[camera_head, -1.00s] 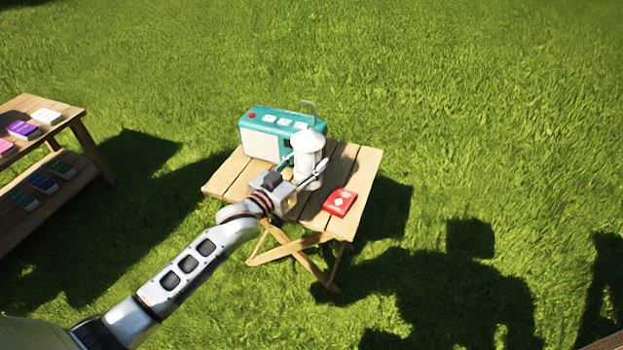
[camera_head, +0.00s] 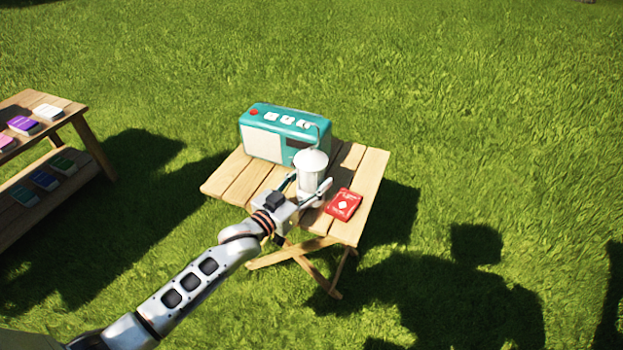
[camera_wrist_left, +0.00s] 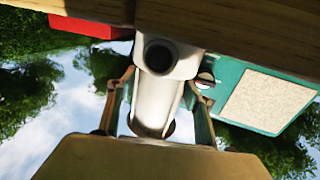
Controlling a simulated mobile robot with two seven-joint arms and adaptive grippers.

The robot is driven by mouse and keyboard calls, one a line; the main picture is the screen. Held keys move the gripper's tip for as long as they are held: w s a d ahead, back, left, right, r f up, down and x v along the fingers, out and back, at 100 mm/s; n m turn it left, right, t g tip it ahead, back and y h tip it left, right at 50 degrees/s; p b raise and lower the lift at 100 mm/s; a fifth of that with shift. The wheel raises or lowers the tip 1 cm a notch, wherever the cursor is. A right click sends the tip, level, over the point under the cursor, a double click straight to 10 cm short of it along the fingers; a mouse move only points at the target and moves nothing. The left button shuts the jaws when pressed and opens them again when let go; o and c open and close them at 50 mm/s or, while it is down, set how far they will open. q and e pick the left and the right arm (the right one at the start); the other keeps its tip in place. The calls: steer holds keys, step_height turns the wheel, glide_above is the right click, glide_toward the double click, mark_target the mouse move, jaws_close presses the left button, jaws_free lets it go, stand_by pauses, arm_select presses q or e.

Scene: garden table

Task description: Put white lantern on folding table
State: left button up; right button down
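The white lantern (camera_head: 311,178) has a pale round cap and a thin wire handle, and is at the front middle of the folding table (camera_head: 233,178). My left gripper (camera_head: 308,187) has a finger on each side of its body and is shut on it. In the left wrist view the lantern (camera_wrist_left: 156,98) runs between the two fingers (camera_wrist_left: 160,100), with its end close to the table planks (camera_wrist_left: 260,25). I cannot tell whether its base touches the tabletop. My right gripper is not in view.
A teal radio (camera_head: 285,133) stands on the table behind the lantern. A red box (camera_head: 344,204) lies to the lantern's right. A wooden shelf table (camera_head: 70,110) with several small books is at the left. Open grass surrounds them.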

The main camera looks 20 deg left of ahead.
mark_target(303, 185)
arm_select(q)
steer(key=shift+r, duration=0.1)
steer(key=v, duration=0.1)
steer(key=p+v, duration=0.1)
steer(key=v, duration=0.1)
steer(key=shift+s+r, duration=0.25)
steer(key=shift+s, duration=0.05)
steer(key=p+v, duration=0.1)
steer(key=v, duration=0.7)
steer(key=shift+s+f+p, duration=0.2)
steer(key=shift+f+p, duration=0.05)
steer(key=shift+p, duration=0.05)
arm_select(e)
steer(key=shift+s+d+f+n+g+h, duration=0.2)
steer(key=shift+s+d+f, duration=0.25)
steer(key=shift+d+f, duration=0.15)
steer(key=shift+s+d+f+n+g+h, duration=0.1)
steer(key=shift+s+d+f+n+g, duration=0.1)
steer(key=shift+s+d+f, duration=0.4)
arm_select(q)
steer(key=shift+a+r, duration=0.1)
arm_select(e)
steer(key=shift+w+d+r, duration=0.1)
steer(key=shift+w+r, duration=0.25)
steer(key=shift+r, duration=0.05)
